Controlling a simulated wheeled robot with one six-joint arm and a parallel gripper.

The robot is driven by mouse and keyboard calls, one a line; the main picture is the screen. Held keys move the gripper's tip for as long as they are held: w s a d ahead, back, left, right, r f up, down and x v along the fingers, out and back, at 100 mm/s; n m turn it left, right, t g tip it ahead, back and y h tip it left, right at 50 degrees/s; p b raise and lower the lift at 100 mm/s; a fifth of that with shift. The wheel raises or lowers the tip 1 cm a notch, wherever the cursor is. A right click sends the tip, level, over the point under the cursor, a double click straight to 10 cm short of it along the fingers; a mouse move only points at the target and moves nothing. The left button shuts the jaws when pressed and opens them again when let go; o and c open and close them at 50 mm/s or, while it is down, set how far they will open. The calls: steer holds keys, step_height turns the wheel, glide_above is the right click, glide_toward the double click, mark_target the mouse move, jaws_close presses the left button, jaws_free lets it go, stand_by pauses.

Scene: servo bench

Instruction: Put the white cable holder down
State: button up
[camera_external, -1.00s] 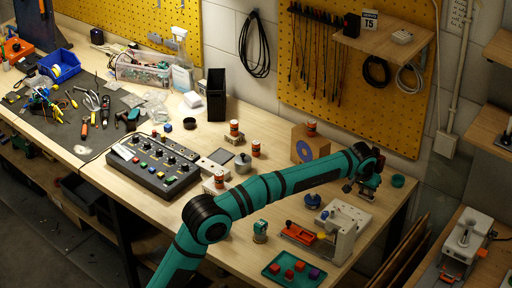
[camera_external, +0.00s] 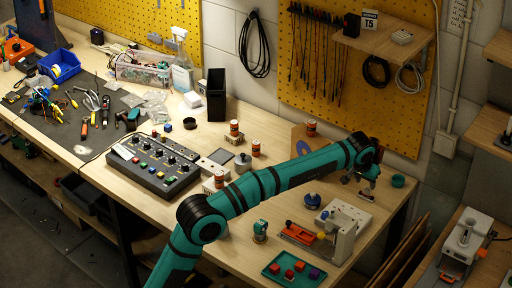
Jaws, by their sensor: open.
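My gripper (camera_external: 359,184) hangs from the teal arm near the right end of the wooden bench, with its jaws open. A pale, whitish plate with small dark holes (camera_external: 341,213) lies on the bench just below and in front of it, and may be the white cable holder; I cannot tell for sure. The gripper looks apart from this plate, with nothing clearly held between its fingers. The fingers are small and dark, so detail there is hard to see.
A cardboard box (camera_external: 302,136) stands behind my arm.

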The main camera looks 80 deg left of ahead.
steer(key=v, duration=0.6)
steer(key=shift+r, duration=0.1)
steer(key=s+d+r+m+t, duration=0.2)
steer(key=s+d+r+t, duration=0.2)
steer(key=s+d+r, duration=0.55)
steer(key=s+d+r+m+t, duration=0.3)
steer(key=s+d+r, duration=0.1)
steer(key=s+d, duration=1)
steer(key=s+d+f+m+t+h, duration=0.1)
steer(key=s+d, duration=0.3)
steer(key=s, duration=0.5)
steer(key=s+d+f+m+t+h, duration=0.1)
steer(key=s+d+f+t, duration=0.2)
steer(key=s, duration=0.7)
steer(key=s+d+f+m+t+h, duration=0.1)
steer(key=s+d+f+m+t, duration=0.1)
steer(key=s, duration=0.7)
steer(key=shift+s+d+f+t, duration=0.5)
steer(key=shift+d+f, duration=0.45)
steer(key=shift+d, duration=0.6)
